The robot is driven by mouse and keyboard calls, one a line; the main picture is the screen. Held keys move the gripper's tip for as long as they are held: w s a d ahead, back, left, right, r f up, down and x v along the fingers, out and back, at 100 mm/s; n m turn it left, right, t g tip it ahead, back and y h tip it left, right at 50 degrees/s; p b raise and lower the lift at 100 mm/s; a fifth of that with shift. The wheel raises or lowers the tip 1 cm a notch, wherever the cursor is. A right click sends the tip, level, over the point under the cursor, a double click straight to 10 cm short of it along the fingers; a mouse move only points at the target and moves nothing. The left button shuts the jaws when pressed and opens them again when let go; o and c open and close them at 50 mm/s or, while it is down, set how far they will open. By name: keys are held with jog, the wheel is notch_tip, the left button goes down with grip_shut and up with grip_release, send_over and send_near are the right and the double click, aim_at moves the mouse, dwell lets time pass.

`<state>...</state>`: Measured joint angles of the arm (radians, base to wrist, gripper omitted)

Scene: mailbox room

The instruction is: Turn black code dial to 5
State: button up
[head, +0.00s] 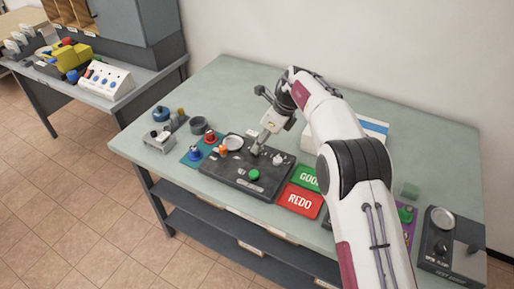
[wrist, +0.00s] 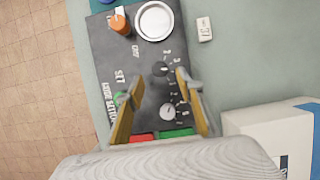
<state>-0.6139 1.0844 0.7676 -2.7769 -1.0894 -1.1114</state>
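The black code dial (wrist: 160,68) is a small round knob on a dark control panel (head: 225,168), with white printed marks beside it. In the wrist view it lies between the tips of my gripper (wrist: 157,78), whose yellow-padded fingers are apart with gaps to the dial. In the head view my gripper (head: 256,151) points down at the panel and hides the black dial. A light grey dial (wrist: 167,112) sits nearby on the panel and also shows in the head view (head: 278,158). I cannot read the black dial's setting.
The panel also bears a green button (head: 254,174), an orange knob (wrist: 119,24) and a silver dish (wrist: 154,20). Green GOOD (head: 308,177) and red REDO (head: 300,201) pads lie to the right. A white box (wrist: 275,138) stands behind.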

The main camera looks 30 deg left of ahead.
jog(key=shift+x, duration=2.2)
grip_shut()
